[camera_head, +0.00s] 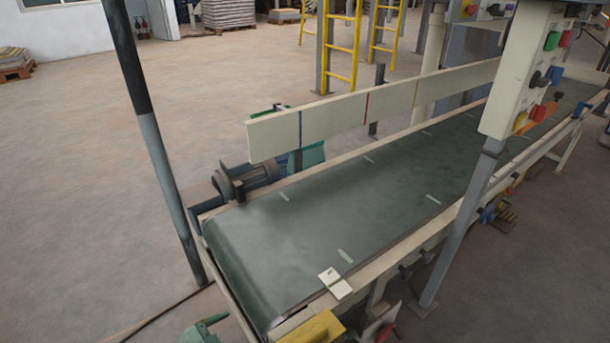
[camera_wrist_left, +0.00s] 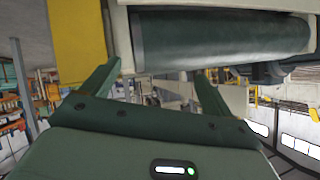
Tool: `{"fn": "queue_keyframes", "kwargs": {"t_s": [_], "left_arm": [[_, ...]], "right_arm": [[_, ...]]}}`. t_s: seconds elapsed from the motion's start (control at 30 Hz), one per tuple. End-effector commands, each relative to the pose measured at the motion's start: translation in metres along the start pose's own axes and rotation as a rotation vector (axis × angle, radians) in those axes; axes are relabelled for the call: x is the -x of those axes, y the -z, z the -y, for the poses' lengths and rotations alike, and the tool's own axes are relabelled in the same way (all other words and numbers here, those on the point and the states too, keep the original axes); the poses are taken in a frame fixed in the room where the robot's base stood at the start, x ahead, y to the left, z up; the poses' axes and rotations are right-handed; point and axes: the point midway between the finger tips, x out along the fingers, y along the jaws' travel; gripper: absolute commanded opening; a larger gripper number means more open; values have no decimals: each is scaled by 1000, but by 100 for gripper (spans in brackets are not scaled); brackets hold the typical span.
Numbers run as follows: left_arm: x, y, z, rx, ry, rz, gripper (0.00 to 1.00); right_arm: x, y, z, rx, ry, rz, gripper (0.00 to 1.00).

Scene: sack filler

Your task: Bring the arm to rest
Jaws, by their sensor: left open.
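My left gripper (camera_wrist_left: 156,72) is open in the left wrist view, with its two dark green fingers spread apart and nothing between them. Its fingers point toward the end of the conveyor, whose dark roller (camera_wrist_left: 220,38) is close ahead. In the head view, a small green part (camera_head: 203,330) at the bottom edge looks like the tip of this gripper, just left of the conveyor's near end. Most of the left arm is out of view. My right gripper is in neither view.
A dark post (camera_head: 165,170) stands at left, a control box (camera_head: 520,70) at right.

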Motion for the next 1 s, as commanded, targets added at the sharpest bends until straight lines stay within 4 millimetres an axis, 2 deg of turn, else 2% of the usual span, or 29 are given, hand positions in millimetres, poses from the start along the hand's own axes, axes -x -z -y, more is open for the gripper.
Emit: {"fn": "queue_keyframes", "kwargs": {"t_s": [0.03, 0.07, 0.1, 0.17, 0.2, 0.27, 0.3, 0.37, 0.4, 0.53, 0.6, 0.7, 0.83, 1.0], "left_arm": [[13, -19, 18, -1, 74, 86, 87], [23, -39, 22, 9, 111, 151, 87], [38, -67, 20, 31, 147, 235, 87], [64, -107, 4, 78, 173, 354, 87], [83, -131, -14, 112, 178, 427, 87], [113, -164, -46, 171, 175, 531, 87], [134, -182, -71, 209, 165, 594, 87], [167, -204, -112, 271, 148, 684, 87], [189, -215, -140, 313, 133, 739, 87], [260, -232, -232, 449, 81, 890, 87], [294, -232, -277, 516, 55, 950, 87], [330, -223, -326, 591, 25, 1005, 87], [357, -210, -364, 634, -5, 1036, 87], [368, -210, -376, 638, -19, 1051, 87]], "right_arm": [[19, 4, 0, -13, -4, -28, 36], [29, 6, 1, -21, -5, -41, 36], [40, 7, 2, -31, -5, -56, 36], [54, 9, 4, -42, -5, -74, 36], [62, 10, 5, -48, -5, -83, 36], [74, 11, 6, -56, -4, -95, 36], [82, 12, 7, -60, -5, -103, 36], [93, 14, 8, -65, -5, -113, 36], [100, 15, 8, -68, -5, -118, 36], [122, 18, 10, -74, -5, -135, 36], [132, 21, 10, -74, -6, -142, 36], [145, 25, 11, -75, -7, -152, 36], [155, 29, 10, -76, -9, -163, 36], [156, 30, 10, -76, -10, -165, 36]]}}
